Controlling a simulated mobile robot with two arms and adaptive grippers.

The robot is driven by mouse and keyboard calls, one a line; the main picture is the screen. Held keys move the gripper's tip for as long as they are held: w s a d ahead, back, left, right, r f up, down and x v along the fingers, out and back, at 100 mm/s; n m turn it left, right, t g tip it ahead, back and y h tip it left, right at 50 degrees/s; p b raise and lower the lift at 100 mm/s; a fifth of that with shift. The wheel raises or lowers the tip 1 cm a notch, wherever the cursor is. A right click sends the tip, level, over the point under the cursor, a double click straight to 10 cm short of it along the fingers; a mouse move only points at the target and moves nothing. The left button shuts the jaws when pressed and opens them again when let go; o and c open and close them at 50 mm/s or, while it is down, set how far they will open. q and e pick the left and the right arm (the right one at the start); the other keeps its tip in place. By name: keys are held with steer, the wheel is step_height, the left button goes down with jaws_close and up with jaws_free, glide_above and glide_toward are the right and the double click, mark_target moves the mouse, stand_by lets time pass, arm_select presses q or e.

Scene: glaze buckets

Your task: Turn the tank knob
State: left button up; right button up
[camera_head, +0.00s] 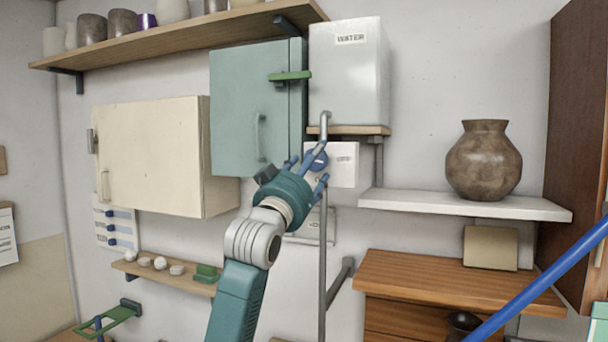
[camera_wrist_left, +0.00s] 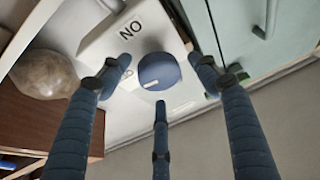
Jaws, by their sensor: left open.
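The white tank (camera_head: 349,75) marked WATER stands on a small wooden shelf against the wall. Below it, the round blue knob (camera_head: 317,159) sits on the front of a white box (camera_head: 343,171). In the left wrist view the knob (camera_wrist_left: 159,71) shows a short white mark on its face. My left gripper (camera_head: 308,170) is open in front of the knob, partly covering it. Its three fingers are spread around the knob in the left wrist view (camera_wrist_left: 160,64) and hold nothing. Whether any fingertip touches the knob I cannot tell. My right gripper is not in view.
A teal cabinet (camera_head: 240,105) is left of the tank, with a cream cabinet (camera_head: 150,155) further left. A grey pipe (camera_head: 323,260) runs down below the box. A brown vase (camera_head: 484,160) stands on a white shelf (camera_head: 465,203) at right. A blue bar (camera_head: 545,280) crosses the lower right.

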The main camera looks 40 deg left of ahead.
arm_select(q)
steer(key=v, duration=1.1)
steer(key=shift+s, duration=0.15)
steer(key=shift+r, duration=0.1)
stand_by(6.7)
